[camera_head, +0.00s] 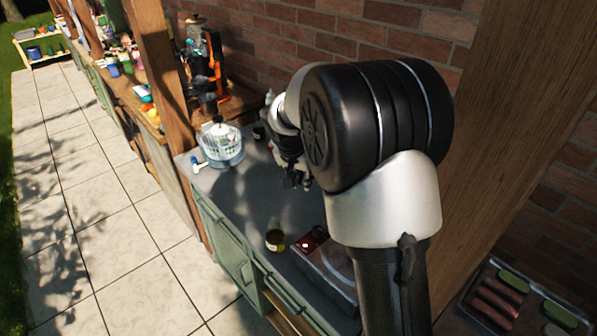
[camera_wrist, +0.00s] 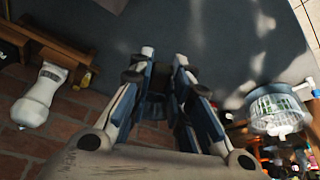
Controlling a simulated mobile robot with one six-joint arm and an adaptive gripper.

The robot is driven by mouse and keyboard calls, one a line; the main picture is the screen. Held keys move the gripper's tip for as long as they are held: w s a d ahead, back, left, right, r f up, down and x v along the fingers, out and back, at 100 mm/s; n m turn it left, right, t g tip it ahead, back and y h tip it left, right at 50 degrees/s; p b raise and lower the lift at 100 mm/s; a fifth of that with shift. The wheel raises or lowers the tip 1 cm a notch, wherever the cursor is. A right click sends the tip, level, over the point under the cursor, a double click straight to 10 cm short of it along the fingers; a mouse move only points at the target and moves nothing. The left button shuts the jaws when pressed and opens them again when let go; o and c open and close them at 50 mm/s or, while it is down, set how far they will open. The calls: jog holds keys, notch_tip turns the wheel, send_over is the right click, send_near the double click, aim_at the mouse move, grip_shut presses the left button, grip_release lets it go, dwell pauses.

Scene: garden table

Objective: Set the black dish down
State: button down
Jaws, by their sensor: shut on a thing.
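My gripper (camera_head: 297,180) is over the grey countertop (camera_head: 245,195), partly behind my own arm in the head view. In the wrist view, my gripper (camera_wrist: 165,65) points its two fingers toward the counter, close together. A small dark shape, which I take for the black dish (camera_wrist: 155,108), shows between the fingers and is mostly hidden by them. In the head view the dish cannot be told apart from the dark fingers. I cannot tell how far it is from the counter.
A clear basket (camera_head: 222,147) stands at the counter's far left end, with a dark jar (camera_head: 259,133) beyond the gripper. A yellowish jar (camera_head: 275,240) and a red item (camera_head: 309,242) are nearer. The counter's middle is bare. A brick wall runs behind.

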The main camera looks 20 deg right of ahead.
jog(key=shift+w+d, duration=0.3)
jog(key=shift+w, duration=0.1)
jog(key=f+b, duration=0.2)
jog(key=f, duration=0.7)
jog(key=f+b, duration=0.3)
jog(key=f, duration=0.7)
jog(key=shift+s+f, duration=0.2)
jog(key=shift+f, duration=0.05)
jog(key=shift+r, duration=0.1)
jog(key=shift+f+b, duration=0.2)
jog(key=shift+b, duration=0.1)
jog(key=c, duration=1.9)
grip_release()
jog(key=o, duration=0.4)
jog(key=shift+r, duration=0.1)
